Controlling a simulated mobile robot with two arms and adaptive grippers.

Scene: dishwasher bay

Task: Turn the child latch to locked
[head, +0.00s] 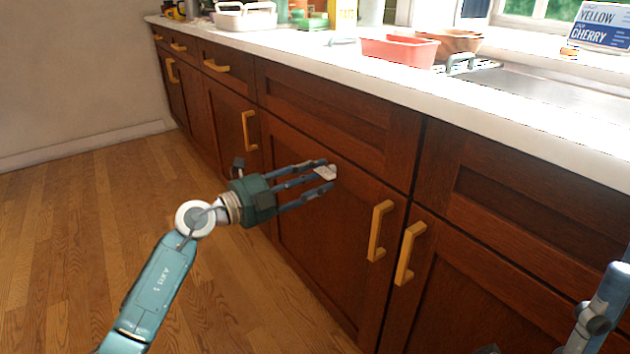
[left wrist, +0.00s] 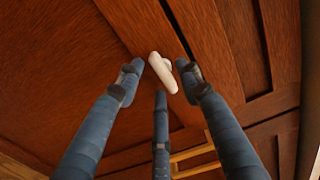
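The child latch, a small white piece (head: 327,172), sits on the dark wood cabinet front near the top of a door. In the left wrist view the latch (left wrist: 163,73) appears as a pale tilted bar on a small base. My left gripper (head: 318,181) reaches it from the left. Its three blue fingers are spread, with the tips around the latch; the left wrist view shows gaps between the fingers and the latch. Whether any tip touches it is unclear. Blue parts of my right arm show at the lower right edge; its finger state cannot be made out.
Yellow door handles (head: 380,231) stick out to the right of the latch, and another (head: 249,130) to its left. The white counter (head: 400,88) above holds a red tub (head: 400,50) and a sink (head: 560,88). The wooden floor (head: 90,230) at left is clear.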

